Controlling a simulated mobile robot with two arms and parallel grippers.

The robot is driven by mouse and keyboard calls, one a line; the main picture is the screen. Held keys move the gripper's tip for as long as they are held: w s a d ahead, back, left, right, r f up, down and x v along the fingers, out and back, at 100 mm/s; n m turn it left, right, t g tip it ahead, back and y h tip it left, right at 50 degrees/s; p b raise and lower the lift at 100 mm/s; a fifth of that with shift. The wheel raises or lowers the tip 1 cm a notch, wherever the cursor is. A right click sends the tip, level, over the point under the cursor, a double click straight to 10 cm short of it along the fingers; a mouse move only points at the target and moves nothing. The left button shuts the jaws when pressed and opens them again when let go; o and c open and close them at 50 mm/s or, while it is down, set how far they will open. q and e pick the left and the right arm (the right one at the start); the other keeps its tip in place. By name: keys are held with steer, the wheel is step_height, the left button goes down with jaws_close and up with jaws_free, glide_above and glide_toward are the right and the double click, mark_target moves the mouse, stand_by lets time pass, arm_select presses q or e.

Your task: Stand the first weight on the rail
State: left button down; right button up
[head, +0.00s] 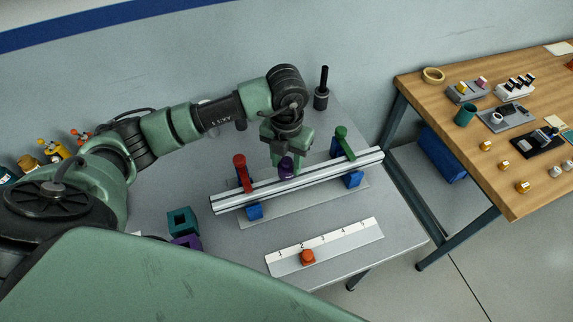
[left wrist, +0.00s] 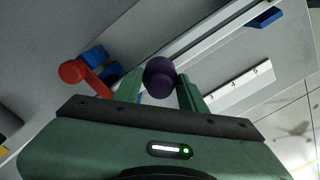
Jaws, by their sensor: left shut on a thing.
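The rail (head: 317,174) is a long pale bar resting on blue supports (head: 353,180) on the grey table, and it also shows in the left wrist view (left wrist: 215,29). A red clamp-like piece (head: 241,170) sits at its left part and a green one (head: 344,142) at its right part. My left gripper (head: 285,160) points down over the rail's middle and is shut on a purple weight (head: 286,168). The weight shows between the fingers in the left wrist view (left wrist: 160,80). I cannot tell whether it touches the rail. My right gripper is not in view.
A white numbered strip (head: 345,238) with an orange knob-like piece (head: 308,257) lies in front of the rail. Teal (head: 182,220) and purple hollow blocks stand at the left. A dark post (head: 322,90) stands behind. A wooden bench (head: 440,100) holds several small items.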

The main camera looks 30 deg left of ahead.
arm_select(q)
step_height(320, 180, down, 2)
steer(key=shift+f, duration=0.25)
steer(key=shift+f, duration=0.2)
steer(key=c, duration=0.8)
jaws_free()
steer(key=shift+r, duration=0.15)
